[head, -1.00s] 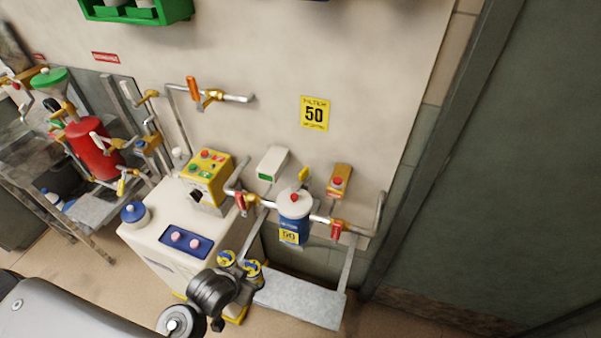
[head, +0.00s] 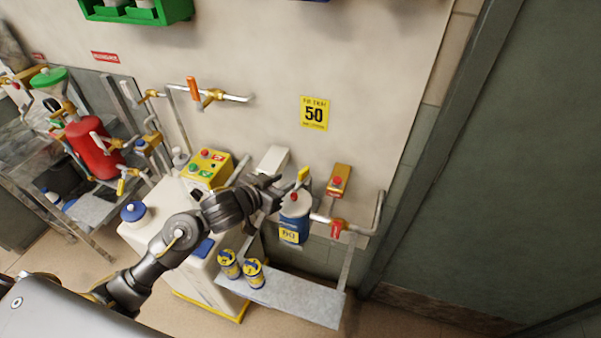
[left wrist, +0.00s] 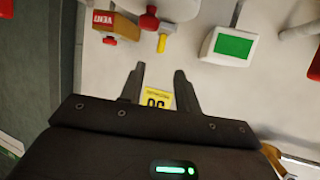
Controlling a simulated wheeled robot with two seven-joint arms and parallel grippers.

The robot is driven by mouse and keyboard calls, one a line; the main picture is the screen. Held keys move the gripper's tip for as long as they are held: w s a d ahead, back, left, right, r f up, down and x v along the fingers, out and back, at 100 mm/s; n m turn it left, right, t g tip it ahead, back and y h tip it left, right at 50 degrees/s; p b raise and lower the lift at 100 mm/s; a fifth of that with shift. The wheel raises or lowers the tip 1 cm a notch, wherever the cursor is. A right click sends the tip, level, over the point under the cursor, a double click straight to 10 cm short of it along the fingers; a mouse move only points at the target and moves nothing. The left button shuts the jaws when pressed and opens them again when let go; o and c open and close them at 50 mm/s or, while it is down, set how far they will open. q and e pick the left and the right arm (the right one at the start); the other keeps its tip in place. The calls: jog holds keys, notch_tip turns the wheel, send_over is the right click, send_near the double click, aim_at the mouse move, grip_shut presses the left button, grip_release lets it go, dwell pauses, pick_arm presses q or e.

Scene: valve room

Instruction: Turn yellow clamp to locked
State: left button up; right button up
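The yellow clamp (head: 303,174) is a small yellow lever standing just above the white-lidded blue filter canister (head: 294,226), against the wall. In the left wrist view the yellow clamp (left wrist: 162,43) shows beyond my fingertips, beside a red knob. My left gripper (head: 277,187) is just left of the clamp, reaching in from the left. In the left wrist view the left gripper (left wrist: 158,72) has its two fingers apart with nothing held between them. The arm hides part of the canister's pipework. My right gripper is not in view.
An orange box with a red button (head: 338,181) is on the wall right of the clamp. A white box with a green screen (left wrist: 229,46) is close by. A red valve handle (head: 337,228) sits on the right pipe. A yellow control box (head: 207,168) stands left of my arm.

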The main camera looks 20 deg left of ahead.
aim_at(300, 174)
pick_arm(q)
jog(key=x, duration=0.9)
jog(key=shift+w+p, duration=0.15)
jog(key=shift+p, duration=0.2)
grip_shut()
